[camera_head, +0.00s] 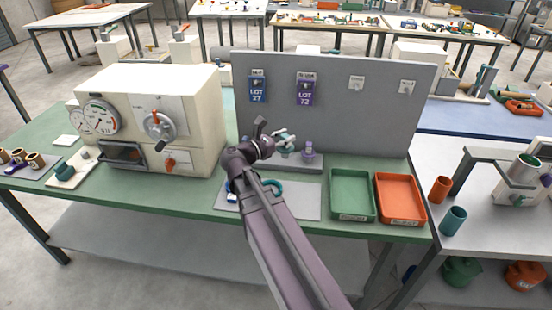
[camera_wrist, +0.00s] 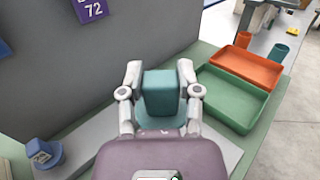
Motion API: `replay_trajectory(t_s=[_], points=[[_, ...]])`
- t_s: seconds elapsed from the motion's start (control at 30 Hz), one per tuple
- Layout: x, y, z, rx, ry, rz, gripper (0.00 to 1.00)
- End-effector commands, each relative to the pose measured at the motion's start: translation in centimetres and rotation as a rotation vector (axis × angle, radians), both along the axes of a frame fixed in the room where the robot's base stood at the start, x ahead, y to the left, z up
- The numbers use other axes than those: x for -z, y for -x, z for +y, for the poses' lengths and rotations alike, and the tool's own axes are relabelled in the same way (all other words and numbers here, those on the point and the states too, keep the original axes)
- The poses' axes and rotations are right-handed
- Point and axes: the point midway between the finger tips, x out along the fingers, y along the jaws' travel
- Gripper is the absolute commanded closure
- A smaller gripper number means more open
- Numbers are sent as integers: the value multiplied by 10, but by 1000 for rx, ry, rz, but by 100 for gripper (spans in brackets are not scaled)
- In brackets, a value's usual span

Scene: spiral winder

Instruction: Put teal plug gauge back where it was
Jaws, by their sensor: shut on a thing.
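The teal plug gauge (camera_wrist: 160,92) sits between the two fingers of my gripper (camera_wrist: 159,76) in the wrist view, and the fingers are shut on its block-shaped upper part. In the head view my gripper (camera_head: 285,135) is over the grey rack strip (camera_head: 311,163) in front of the upright panel, left of a purple plug gauge (camera_head: 308,152). A blue plug gauge (camera_wrist: 45,153) stands on the strip at the lower left of the wrist view. I cannot tell whether the teal gauge's lower end touches the strip.
A green tray (camera_head: 352,216) and an orange tray (camera_head: 418,215) lie to the right. The grey panel (camera_head: 360,125) with lot tags stands behind. A cream machine (camera_head: 190,80) is at the left. A teal ring (camera_head: 275,187) lies on a grey mat (camera_head: 305,205) by my arm.

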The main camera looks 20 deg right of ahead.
Motion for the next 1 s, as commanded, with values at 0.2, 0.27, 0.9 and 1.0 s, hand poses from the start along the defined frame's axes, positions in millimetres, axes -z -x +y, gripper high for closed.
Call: replay_trajectory(t_s=[0.2, 0.27, 0.9, 1.0], points=[[5, -5, -2, 8, 0, 0, 100], [9, -11, 0, 9, 0, 0, 100], [82, -115, 97, 16, -1, -5, 100], [85, -120, 103, 17, -1, -5, 100]])
